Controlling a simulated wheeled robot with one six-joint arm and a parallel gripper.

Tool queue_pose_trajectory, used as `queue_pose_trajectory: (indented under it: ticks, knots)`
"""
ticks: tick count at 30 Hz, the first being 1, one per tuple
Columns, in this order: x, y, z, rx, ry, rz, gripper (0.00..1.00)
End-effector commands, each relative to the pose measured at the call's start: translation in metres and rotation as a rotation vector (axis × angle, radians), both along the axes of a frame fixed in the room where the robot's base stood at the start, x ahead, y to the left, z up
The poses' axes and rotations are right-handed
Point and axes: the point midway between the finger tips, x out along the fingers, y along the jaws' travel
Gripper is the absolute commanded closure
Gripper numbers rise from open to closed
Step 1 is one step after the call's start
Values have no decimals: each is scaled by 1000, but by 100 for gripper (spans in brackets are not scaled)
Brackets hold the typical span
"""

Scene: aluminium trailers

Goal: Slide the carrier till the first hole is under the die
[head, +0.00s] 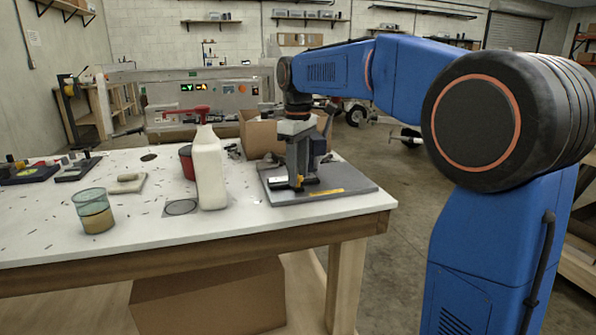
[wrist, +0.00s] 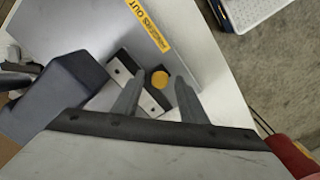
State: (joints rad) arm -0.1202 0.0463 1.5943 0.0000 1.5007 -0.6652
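The carrier (wrist: 150,103) looks like a pale strip with dark edges and small dark holes, lying on the grey base plate (wrist: 150,20). My gripper (wrist: 158,84) is open, with one finger on each side of the knob and gaps showing. A dark block (wrist: 65,90) stands left of the carrier and may hold the die; the die itself cannot be made out. In the head view my gripper (head: 297,180) points down over the plate (head: 350,183), and the carrier's pale end (head: 279,184) shows beside it. Hole alignment is hidden.
A white bottle (head: 209,170) and a red container (head: 187,161) stand left of the plate. A cardboard box (head: 256,135) is behind. A glass cup (head: 94,210) stands further left. The plate carries a yellow label (wrist: 149,24) and sits near the table's right edge.

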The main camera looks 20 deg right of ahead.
Motion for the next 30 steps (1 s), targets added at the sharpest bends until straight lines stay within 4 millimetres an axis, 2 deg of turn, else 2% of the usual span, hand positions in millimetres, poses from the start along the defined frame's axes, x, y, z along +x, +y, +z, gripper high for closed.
queue_pose_trajectory:
  ticks: [1, 4, 5, 11, 18, 26, 27, 28, 30]
  knots:
    - [0, 0, 0, 0, 0, 0, 74]
    - [0, 0, 0, 0, 0, 0, 98]
    - [0, 0, 0, 0, 0, 0, 100]
    - [0, -4, 0, 0, 0, -1, 100]
    - [0, -24, 0, 0, 0, -1, 100]
    - [0, -24, 0, 0, -1, 0, 100]
    - [0, -24, 0, -1, -1, 0, 69]
    - [0, -24, 0, -1, -1, 0, 62]
    - [0, -24, 0, -1, -1, 0, 60]
